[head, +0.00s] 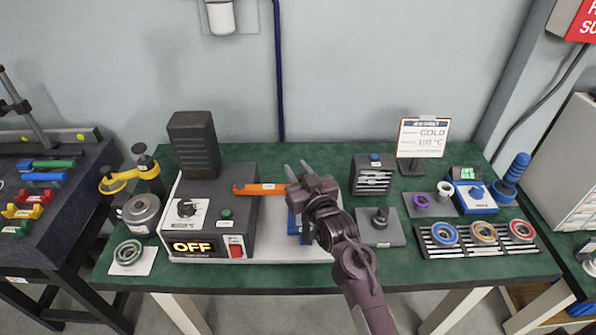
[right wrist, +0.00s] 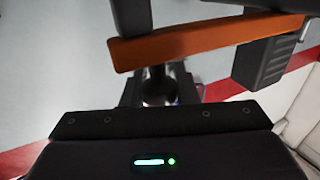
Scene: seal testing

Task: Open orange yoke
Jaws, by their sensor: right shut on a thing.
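The orange yoke (head: 260,189) is a flat bar lying level across the press machine, running from the dark control box toward my right gripper. My right gripper (head: 297,172) reaches in from the lower right and is shut on the yoke's right end. In the right wrist view the orange yoke (right wrist: 200,40) crosses between the dark fingers of the gripper (right wrist: 195,40). The hand hides part of the blue piece and the base behind it. My left gripper does not show.
The control box (head: 208,215) reads OFF, with a knob and a red switch. A dark block (head: 372,175) and a grey plate with a knob (head: 380,227) stand to the right. A rack (head: 476,240) holds coloured rings. A yellow-handled tool (head: 118,184) stands left.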

